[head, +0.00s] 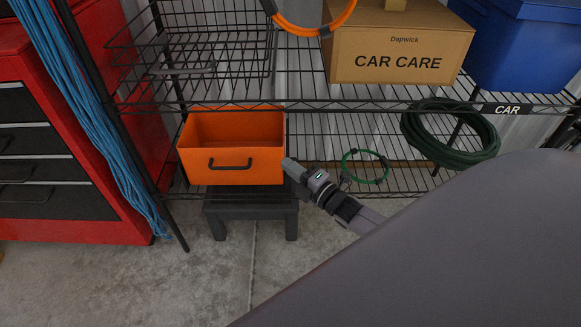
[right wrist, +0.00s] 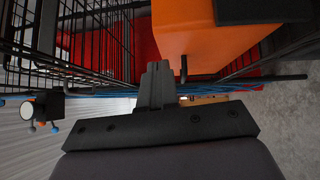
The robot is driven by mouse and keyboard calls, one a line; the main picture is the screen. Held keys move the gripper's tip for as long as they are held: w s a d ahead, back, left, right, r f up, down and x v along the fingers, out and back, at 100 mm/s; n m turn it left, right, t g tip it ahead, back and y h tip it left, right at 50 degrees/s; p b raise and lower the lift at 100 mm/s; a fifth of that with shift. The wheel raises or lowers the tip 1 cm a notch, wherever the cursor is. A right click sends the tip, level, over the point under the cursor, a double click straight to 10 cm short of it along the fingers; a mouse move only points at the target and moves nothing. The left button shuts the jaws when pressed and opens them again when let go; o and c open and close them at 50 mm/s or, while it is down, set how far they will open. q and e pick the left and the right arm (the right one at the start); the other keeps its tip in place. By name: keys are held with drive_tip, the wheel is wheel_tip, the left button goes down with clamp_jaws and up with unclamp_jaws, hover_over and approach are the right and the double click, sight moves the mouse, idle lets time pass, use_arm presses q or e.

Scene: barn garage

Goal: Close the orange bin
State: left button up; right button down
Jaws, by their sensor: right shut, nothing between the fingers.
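The orange bin (head: 230,166) is a box with a dark handle (head: 230,165) on its front; its top is open and its inside looks empty. It sits above a low black stool (head: 250,203), under the wire shelf. My right gripper (head: 287,163) is shut and empty at the bin's front right corner; I cannot tell whether it touches. In the right wrist view the shut fingers (right wrist: 155,85) point toward the scene, with the orange bin (right wrist: 190,35) on the right. My left gripper is not in view.
A wire shelf (head: 370,103) above holds a black wire basket (head: 200,55), a Car Care box (head: 395,50) and a blue bin (head: 515,50). A green hose (head: 450,145) hangs at the right. A red tool cabinet (head: 75,232) and blue cables (head: 95,120) stand left. Floor in front is clear.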

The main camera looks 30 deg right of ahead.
use_arm(q)
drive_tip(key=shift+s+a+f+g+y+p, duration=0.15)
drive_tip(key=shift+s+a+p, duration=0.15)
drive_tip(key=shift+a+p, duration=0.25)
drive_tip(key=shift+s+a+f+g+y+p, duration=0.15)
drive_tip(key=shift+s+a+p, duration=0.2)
drive_tip(key=shift+p, duration=0.3)
use_arm(e)
drive_tip(key=v, duration=1)
drive_tip(key=shift+r, duration=0.35)
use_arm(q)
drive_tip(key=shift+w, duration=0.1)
